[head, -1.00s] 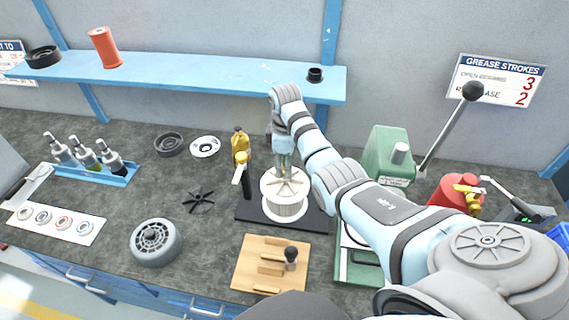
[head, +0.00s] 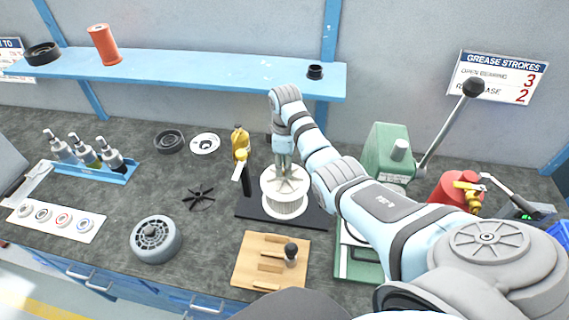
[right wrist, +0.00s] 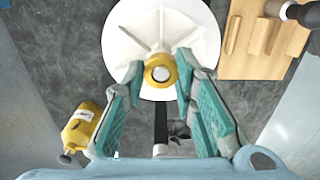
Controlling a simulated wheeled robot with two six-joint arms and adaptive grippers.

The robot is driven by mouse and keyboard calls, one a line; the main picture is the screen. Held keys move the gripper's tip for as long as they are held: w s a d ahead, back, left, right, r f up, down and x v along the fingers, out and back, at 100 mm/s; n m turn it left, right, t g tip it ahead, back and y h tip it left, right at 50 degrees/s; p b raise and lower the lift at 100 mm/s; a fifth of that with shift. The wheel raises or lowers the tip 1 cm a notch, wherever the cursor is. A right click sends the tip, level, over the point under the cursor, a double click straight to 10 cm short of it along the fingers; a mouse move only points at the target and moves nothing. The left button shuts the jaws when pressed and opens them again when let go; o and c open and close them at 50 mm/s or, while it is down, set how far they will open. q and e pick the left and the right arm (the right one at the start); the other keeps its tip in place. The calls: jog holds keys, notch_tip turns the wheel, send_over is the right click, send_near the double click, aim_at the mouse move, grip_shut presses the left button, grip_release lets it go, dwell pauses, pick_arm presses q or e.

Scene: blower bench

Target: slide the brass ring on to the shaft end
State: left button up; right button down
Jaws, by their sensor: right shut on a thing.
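The white finned wheel (head: 284,205) stands on a black base plate in the middle of the bench, and it also shows in the right wrist view (right wrist: 125,40). The brass ring (right wrist: 150,74) is between my right fingertips at the wheel's hub. My right gripper (head: 284,168) points down over the hub and is shut on the ring. In the head view the fingers hide the ring. My left gripper is out of view.
A yellow bottle-like tool (head: 240,142) stands close left of the wheel. A wooden block (head: 262,277) lies in front, and a green press (head: 387,150) stands to the right. A black fan (head: 199,197) and a grey wheel (head: 156,243) lie left, with bare bench between.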

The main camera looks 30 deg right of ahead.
jog(key=shift+p, duration=0.3)
jog(key=shift+f, duration=0.35)
dwell(0.4)
jog(key=c, duration=1.2)
grip_release()
jog(key=shift+r, duration=0.1)
notch_tip(320, 180, up, 7)
jog(key=shift+r, duration=0.2)
jog(key=shift+f, duration=0.1)
